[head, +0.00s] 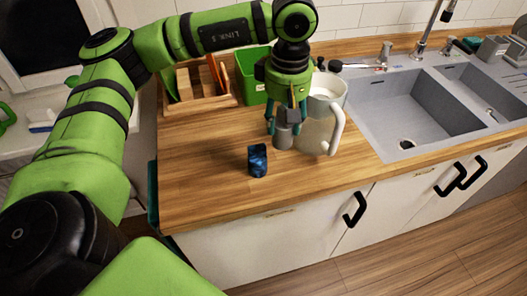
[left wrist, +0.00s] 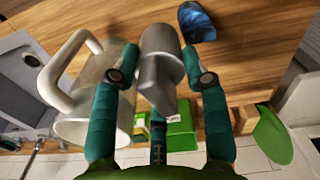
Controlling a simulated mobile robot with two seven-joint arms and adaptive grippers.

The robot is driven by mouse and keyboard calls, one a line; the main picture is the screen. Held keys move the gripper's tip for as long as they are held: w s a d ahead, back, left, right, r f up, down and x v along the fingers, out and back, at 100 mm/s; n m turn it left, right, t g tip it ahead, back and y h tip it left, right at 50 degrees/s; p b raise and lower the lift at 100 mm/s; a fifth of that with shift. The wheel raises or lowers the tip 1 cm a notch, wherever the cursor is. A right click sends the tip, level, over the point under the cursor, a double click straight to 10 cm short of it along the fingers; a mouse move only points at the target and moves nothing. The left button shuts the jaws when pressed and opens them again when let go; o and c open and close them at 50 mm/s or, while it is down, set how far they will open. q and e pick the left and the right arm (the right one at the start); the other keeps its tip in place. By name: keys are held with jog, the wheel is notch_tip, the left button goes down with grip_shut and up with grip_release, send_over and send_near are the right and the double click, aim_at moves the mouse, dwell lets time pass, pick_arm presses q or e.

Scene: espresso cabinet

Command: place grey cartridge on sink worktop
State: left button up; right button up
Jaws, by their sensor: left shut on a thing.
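The grey cartridge (head: 284,138) hangs at the fingertips of my left gripper (head: 288,118), over the wooden worktop (head: 215,190) to the left of the sink. My right gripper is not in view.
A white jug (head: 322,112) stands close beside the gripper on the right. A dark blue patterned block (head: 257,160) stands in front, to the left. A green box (head: 250,80) and a wooden rack (head: 205,103) stand behind. The front left worktop is clear.

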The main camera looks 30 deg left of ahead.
pick_arm(q)
jog(key=w+a+r+n+b, duration=0.3)
jog(key=a+r+n, duration=0.3)
jog(key=n, duration=0.9)
notch_tip(320, 180, down, 17)
jog(key=shift+d+f+p, duration=0.15)
jog(key=shift+p, duration=1)
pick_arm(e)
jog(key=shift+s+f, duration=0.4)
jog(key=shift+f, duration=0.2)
